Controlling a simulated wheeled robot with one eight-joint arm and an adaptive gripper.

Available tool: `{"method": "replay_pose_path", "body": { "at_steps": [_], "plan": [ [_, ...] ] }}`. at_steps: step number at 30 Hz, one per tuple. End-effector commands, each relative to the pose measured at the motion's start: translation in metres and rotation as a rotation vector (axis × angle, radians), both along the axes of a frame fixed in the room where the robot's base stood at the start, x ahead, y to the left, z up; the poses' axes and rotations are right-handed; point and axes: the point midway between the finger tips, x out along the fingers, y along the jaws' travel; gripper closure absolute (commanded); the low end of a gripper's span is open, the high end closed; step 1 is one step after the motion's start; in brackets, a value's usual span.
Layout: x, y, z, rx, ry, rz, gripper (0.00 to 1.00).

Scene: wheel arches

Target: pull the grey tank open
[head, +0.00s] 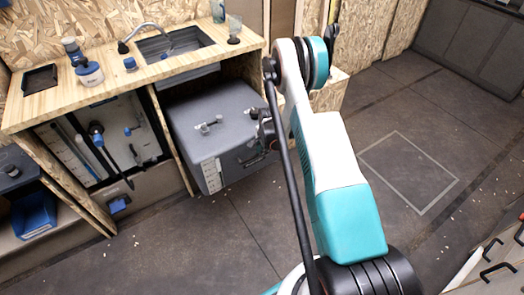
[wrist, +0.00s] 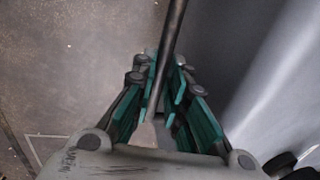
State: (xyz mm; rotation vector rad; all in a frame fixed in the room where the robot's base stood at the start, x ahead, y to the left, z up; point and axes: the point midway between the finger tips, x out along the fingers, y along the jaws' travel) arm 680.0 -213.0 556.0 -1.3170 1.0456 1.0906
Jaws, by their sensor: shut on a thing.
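The grey tank (head: 217,112) is a large box under the wooden counter in the head view. Its front stands out past the counter's edge, over the floor. Its smooth grey side (wrist: 278,85) fills the right of the wrist view. My gripper (wrist: 163,75) is shut on a dark, thin bar, the tank handle (wrist: 176,22), which runs between the teal fingers. In the head view my gripper (head: 267,134) is at the tank's right front side, partly hidden by my arm. The grip itself is hard to see there.
The wooden counter (head: 110,85) holds a sink (head: 176,43), bottles and a black tray (head: 40,79). An open bay with hoses and a panel (head: 125,140) is left of the tank. A blue bin (head: 35,214) stands far left. The dark floor (head: 205,245) before the tank is clear.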

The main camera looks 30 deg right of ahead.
Motion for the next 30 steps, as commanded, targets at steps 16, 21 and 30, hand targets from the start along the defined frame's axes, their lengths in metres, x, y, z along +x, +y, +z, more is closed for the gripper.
{"method": "replay_pose_path", "body": {
  "at_steps": [16, 21, 30],
  "plan": [
    [0.000, 0.000, 0.004, 0.000, -0.002, 0.000, 0.67],
    [-0.004, 0.000, 0.024, 0.000, -0.002, 0.000, 0.67],
    [-0.015, -0.001, 0.079, 0.000, -0.002, -0.001, 0.67]
  ]
}}
